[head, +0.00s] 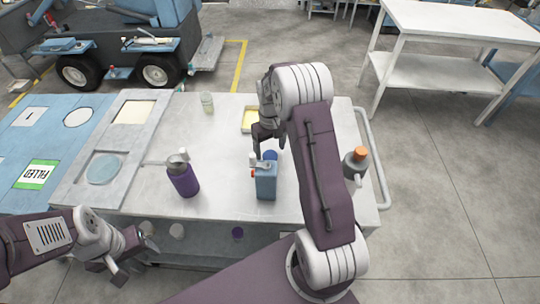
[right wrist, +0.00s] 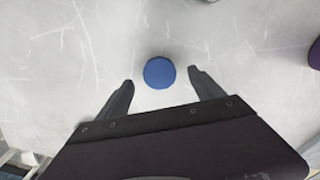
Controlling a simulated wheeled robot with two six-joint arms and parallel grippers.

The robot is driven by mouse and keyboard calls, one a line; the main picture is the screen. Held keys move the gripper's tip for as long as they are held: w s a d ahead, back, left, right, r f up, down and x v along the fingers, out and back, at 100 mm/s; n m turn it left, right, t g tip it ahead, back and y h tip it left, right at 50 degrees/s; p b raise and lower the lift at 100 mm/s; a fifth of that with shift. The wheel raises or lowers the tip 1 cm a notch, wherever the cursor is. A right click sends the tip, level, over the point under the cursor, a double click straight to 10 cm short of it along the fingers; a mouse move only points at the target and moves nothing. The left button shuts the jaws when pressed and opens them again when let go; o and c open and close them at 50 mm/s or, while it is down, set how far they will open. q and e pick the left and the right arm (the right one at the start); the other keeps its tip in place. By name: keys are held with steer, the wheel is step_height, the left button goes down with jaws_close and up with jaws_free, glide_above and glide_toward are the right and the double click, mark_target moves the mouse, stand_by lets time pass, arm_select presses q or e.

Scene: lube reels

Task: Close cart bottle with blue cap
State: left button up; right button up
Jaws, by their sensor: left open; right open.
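A round blue cap (head: 270,155) lies on the cart top, just behind a blue can (head: 265,182). In the right wrist view the cap (right wrist: 160,72) shows between my finger tips, on bare pale tabletop. My right gripper (head: 262,146) is open and points down over the cap, with nothing held; the cap looks clear of both fingers. A purple bottle (head: 183,180) with a grey top stands upright left of the can. I cannot tell which bottle has an open neck. My left gripper (head: 125,267) is open and empty, low at the cart's front left.
A dark bottle with an orange cap (head: 356,163) stands at the cart's right edge. A blue board with a FILLED label (head: 37,174) lies left. The cart top (head: 225,150) between the bottles is clear.

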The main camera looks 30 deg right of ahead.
step_height(320, 180, down, 2)
steer(key=shift+f, duration=0.15)
steer(key=c, duration=1.5)
steer(key=shift+w+r, duration=0.1)
steer(key=shift+r, duration=0.45)
steer(key=shift+c, duration=0.2)
steer(key=r, duration=0.2)
steer(key=w+r, duration=0.1)
steer(key=shift+w+a+r, duration=0.1)
steer(key=shift+a+r, duration=0.1)
steer(key=shift+r, duration=0.2)
steer(key=w+a+r+p, duration=0.1)
steer(key=w+r, duration=0.2)
steer(key=w, duration=0.1)
steer(key=w+a+r+p, duration=0.1)
steer(key=w+a+r, duration=0.1)
steer(key=w, duration=0.3)
steer(key=shift+w+a+r, duration=0.3)
steer(key=shift+r, duration=0.25)
